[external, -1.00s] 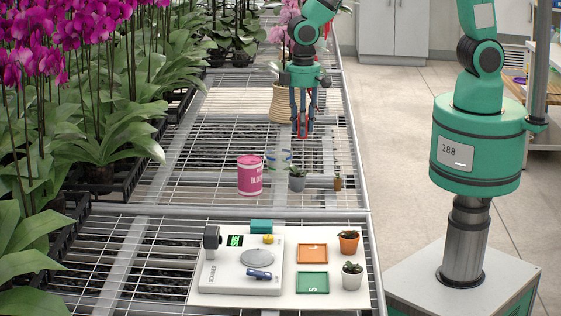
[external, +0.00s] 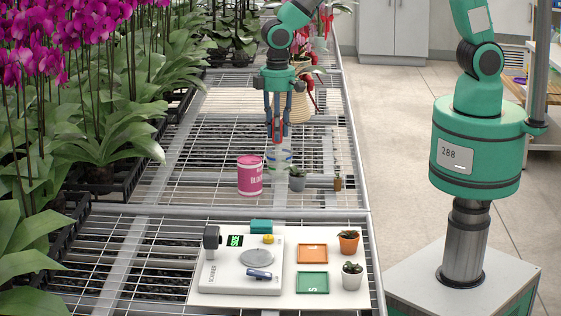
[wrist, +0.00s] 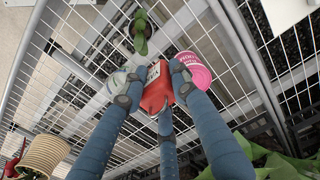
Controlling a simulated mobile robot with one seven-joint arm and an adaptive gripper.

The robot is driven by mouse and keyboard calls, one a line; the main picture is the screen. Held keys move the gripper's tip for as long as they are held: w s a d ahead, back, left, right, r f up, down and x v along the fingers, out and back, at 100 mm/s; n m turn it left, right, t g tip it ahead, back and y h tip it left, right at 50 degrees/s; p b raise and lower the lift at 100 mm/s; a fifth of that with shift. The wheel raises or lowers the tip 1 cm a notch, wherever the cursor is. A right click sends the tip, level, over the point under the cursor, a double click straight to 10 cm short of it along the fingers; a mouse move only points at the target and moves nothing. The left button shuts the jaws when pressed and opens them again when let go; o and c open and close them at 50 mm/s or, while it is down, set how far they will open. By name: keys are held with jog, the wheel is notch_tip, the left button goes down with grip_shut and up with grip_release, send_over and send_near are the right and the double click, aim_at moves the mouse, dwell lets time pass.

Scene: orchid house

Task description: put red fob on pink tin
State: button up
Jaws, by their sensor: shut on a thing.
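My gripper (external: 277,136) is shut on the red fob (wrist: 158,88), which shows between the fingers in the wrist view. In the external view it hangs above the wire bench, behind and to the right of the pink tin. The pink tin (external: 250,176) stands upright on the bench. It also shows in the wrist view (wrist: 196,72), close beside the fob and partly hidden by a finger. The fob is above the bench and I see no contact with the tin.
A woven basket (external: 297,108) is behind my gripper. A white board (external: 331,242) with a scale and trays lies in front.

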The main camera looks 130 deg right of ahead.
jog(key=w+d, duration=0.1)
jog(key=w, duration=0.1)
jog(key=w+d, duration=0.1)
jog(key=w, duration=0.2)
jog(key=w+d+b, duration=0.1)
jog(key=w+d, duration=0.1)
jog(key=shift+w+d+f, duration=0.1)
jog(key=shift+w+f, duration=0.1)
jog(key=shift+f, duration=0.2)
jog(key=shift+f+b, duration=0.45)
jog(key=shift+f, duration=1.3)
jog(key=shift+f, duration=0.15)
jog(key=o, duration=1.1)
notch_tip(320, 180, up, 12)
jog(key=shift+r+p, duration=0.2)
jog(key=shift+p, duration=1)
